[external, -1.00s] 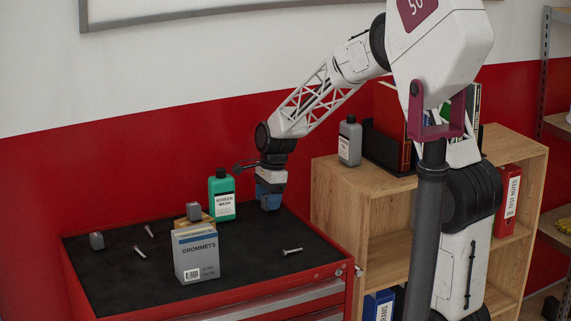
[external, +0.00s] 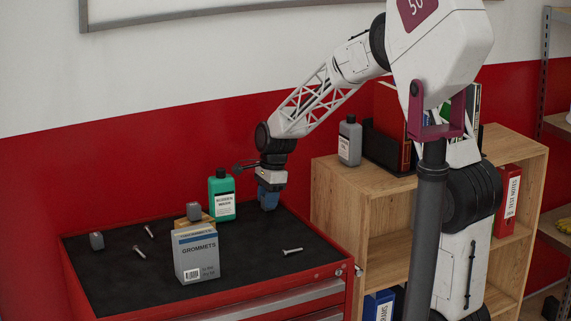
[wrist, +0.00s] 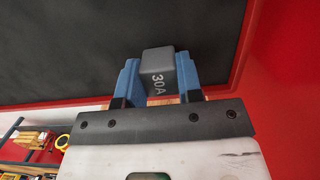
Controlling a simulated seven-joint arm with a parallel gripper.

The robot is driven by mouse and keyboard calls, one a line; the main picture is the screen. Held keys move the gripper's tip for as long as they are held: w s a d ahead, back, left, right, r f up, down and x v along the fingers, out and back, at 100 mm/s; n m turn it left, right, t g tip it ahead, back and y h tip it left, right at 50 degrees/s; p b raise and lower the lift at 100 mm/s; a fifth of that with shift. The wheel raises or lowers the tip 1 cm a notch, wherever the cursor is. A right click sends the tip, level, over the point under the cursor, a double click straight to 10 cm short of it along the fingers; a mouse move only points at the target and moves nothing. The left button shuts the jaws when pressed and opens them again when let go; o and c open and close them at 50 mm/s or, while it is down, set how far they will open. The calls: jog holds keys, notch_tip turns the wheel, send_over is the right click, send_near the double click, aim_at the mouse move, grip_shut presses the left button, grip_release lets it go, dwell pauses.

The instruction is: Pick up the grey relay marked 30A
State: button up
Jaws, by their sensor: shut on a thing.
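The grey relay marked 30A (wrist: 160,75) stands between the blue fingers of my gripper (wrist: 158,82) in the wrist view, its white marking facing the camera. The fingers are shut on its two sides. In the external view my gripper (external: 268,200) points down at the back right of the black mat, right of the green bottle. The relay is hidden behind the fingers there. I cannot tell whether it touches the mat. Another small grey block (external: 97,240) lies at the mat's left, and a similar one (external: 193,211) shows behind the grommets box.
The grommets box (external: 196,256) stands at the mat's front middle. The green bottle (external: 221,196) stands close to my gripper's left. Several loose screws lie about, one (external: 292,251) at the right. A wooden shelf (external: 335,190) rises right of the red cabinet. The mat's right side is mostly clear.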

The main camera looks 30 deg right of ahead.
jog(key=shift+r, duration=0.1)
jog(key=shift+r, duration=1.45)
jog(key=shift+s+r, duration=0.2)
jog(key=shift+r, duration=0.1)
jog(key=s, duration=0.5)
jog(key=s+d+r, duration=0.1)
jog(key=s, duration=0.4)
jog(key=s+d, duration=0.1)
jog(key=s, duration=0.4)
jog(key=shift+s+d+r, duration=0.15)
jog(key=shift+s+d, duration=0.05)
